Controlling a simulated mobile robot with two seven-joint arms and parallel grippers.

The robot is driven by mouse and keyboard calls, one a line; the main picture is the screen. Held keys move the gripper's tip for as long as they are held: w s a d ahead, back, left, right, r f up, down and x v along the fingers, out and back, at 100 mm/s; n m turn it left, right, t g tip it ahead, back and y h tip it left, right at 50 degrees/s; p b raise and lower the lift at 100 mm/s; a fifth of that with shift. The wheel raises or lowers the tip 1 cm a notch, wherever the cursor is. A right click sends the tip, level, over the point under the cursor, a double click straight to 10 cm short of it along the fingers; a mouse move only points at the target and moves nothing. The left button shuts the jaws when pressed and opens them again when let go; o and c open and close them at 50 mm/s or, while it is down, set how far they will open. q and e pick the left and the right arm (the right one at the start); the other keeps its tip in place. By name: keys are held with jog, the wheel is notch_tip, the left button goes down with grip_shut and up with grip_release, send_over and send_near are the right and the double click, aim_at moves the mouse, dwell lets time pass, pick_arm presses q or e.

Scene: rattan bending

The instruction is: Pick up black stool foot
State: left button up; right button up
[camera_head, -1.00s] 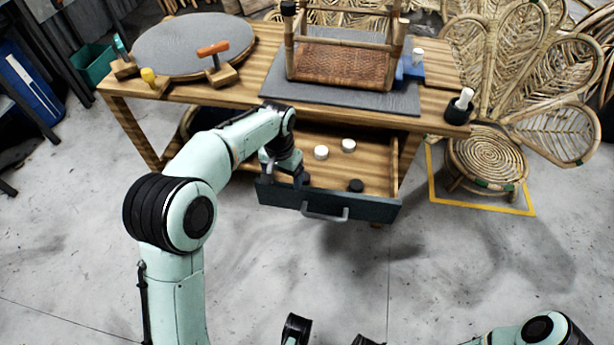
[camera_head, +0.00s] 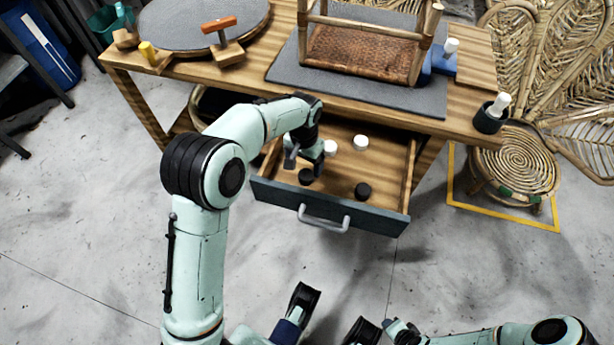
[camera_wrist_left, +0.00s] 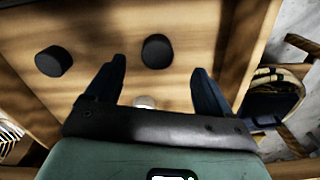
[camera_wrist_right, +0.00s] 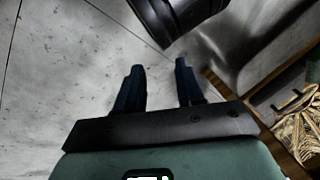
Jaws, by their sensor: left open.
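Two black stool feet, short round discs, lie in the open drawer: one at the left (camera_head: 306,176) and one at the right (camera_head: 362,190) in the head view. Both show in the left wrist view, one near the middle (camera_wrist_left: 157,51) and one at the left (camera_wrist_left: 53,61). My left gripper (camera_head: 305,163) is open and empty, pointing down into the drawer by the left black foot. In the left wrist view, the middle foot lies between the lines of the open fingers (camera_wrist_left: 158,68), with no visible grip on it. My right gripper (camera_wrist_right: 159,68) is open and empty, away from the drawer.
Two white discs (camera_head: 361,142) (camera_head: 330,146) lie farther back in the drawer. The drawer's dark front (camera_head: 275,196) and wooden side walls surround the feet. The tabletop overhangs behind, bearing a wooden frame with a woven seat (camera_head: 360,55). Bare drawer floor lies around the discs.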

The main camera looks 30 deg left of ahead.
aim_at(306, 175)
pick_arm(q)
notch_tip(306, 175, down, 4)
jog(key=shift+d+f+b, duration=0.15)
jog(key=shift+f+b, duration=0.05)
jog(key=shift+b, duration=0.6)
jog(key=shift+f, duration=0.7)
pick_arm(e)
jog(key=shift+w+d+f, duration=0.35)
jog(key=shift+f, duration=0.25)
jog(key=shift+w+d+f, duration=0.3)
jog(key=shift+d+f, duration=0.05)
jog(key=shift+f, duration=0.25)
pick_arm(q)
jog(key=c, duration=1.1)
jog(key=shift+r, duration=0.25)
